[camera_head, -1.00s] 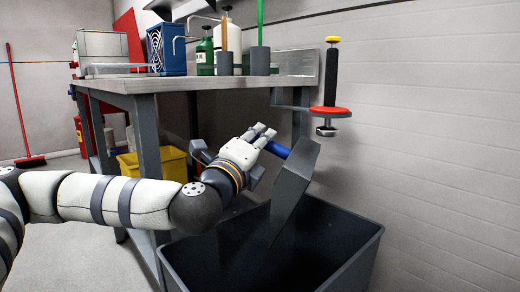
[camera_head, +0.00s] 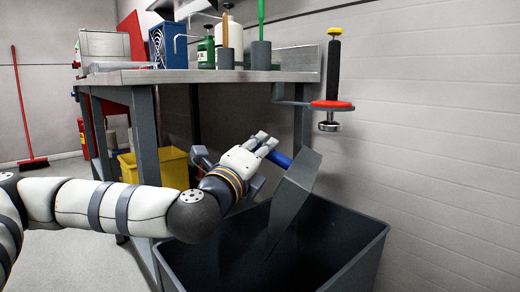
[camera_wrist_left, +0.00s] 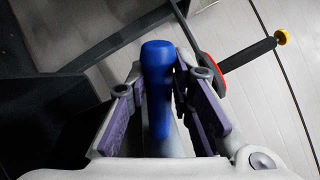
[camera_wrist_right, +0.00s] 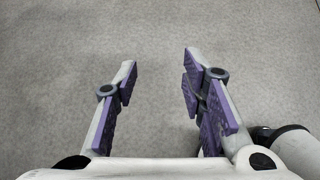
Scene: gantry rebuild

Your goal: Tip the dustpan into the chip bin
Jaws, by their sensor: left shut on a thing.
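The grey dustpan (camera_head: 294,186) hangs steeply tilted over the chip bin, its pan end pointing down into the bin's opening. Its blue handle (camera_head: 279,158) is in my left gripper (camera_head: 264,146), which is shut on it. In the left wrist view the blue handle (camera_wrist_left: 158,90) stands between the purple finger pads. The chip bin (camera_head: 350,268) is a large dark grey open box on the floor, under the dustpan. Its inside is dark, and I cannot tell what lies in it. My right gripper (camera_wrist_right: 160,80) is open and empty above grey floor, seen only in the right wrist view.
A workbench (camera_head: 200,77) with a blue fan box (camera_head: 168,46), bottles and holders stands behind the bin. A red disc holder with a black-handled tool (camera_head: 333,75) juts out at the right. A yellow bucket (camera_head: 172,168) sits under the bench. A wall closes off the right.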

